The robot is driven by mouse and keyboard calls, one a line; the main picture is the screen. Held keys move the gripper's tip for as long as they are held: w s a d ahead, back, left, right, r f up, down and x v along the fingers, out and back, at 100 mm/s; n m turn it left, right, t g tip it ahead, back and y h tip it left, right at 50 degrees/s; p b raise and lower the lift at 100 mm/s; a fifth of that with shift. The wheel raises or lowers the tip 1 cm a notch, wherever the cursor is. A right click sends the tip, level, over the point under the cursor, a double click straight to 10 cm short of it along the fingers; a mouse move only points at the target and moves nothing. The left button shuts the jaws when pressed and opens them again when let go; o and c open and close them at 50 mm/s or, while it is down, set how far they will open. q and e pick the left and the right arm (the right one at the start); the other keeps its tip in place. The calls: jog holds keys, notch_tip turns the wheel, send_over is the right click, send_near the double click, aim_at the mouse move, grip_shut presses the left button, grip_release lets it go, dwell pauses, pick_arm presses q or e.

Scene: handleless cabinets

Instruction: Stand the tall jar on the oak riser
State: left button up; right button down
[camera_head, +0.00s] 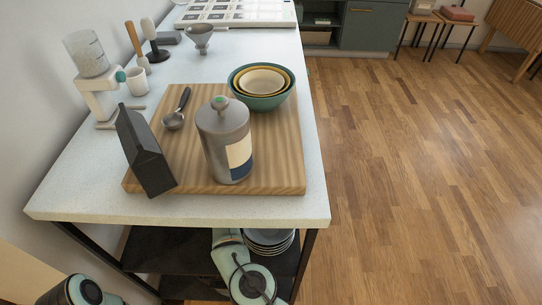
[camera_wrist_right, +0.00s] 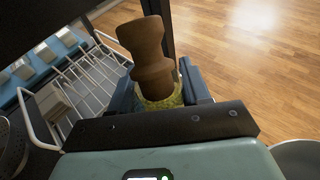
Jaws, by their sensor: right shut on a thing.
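My right gripper (camera_wrist_right: 160,90) is shut on a brown, knob-shaped thing (camera_wrist_right: 147,45) with a yellow-green speckled part (camera_wrist_right: 163,101) between the fingers. It may be the tall jar with its stopper; its full shape is hidden. In the head view, a thick wooden board (camera_head: 275,173) lies on the white table; it may be the oak riser. A grey lidded canister (camera_head: 221,128) with a cream and blue label stands upright on its front part. The held thing does not show in the head view. My left gripper is out of view.
A dark angular block (camera_head: 144,150), a scoop (camera_head: 174,119) and nested bowls (camera_head: 263,89) are on the board. A grinder (camera_head: 98,97) and white mug (camera_head: 137,81) stand behind left. Plates (camera_head: 268,240) sit on the lower shelf. A white wire rack (camera_wrist_right: 87,84) is left of the held thing.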

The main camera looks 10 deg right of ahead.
jog(key=c, duration=0.5)
grip_release()
jog(key=shift+s+a+r, duration=0.15)
jog(key=shift+a, duration=0.1)
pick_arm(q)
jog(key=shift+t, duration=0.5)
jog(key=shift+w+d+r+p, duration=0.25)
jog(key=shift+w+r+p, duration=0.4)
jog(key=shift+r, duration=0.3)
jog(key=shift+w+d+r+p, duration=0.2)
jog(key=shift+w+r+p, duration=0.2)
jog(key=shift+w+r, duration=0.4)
pick_arm(e)
jog(key=shift+s+a+f+v, duration=0.15)
jog(key=shift+f+v, duration=0.4)
jog(key=shift+v, duration=2.1)
jog(key=shift+s+a+f+v, duration=0.1)
jog(key=shift+f+v, duration=0.45)
jog(key=shift+v, duration=2.1)
jog(key=shift+s+a+f+v, duration=0.15)
jog(key=shift+f+v, duration=0.4)
jog(key=shift+v, duration=2.1)
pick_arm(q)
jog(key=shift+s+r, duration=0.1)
pick_arm(e)
jog(key=shift+w, duration=0.15)
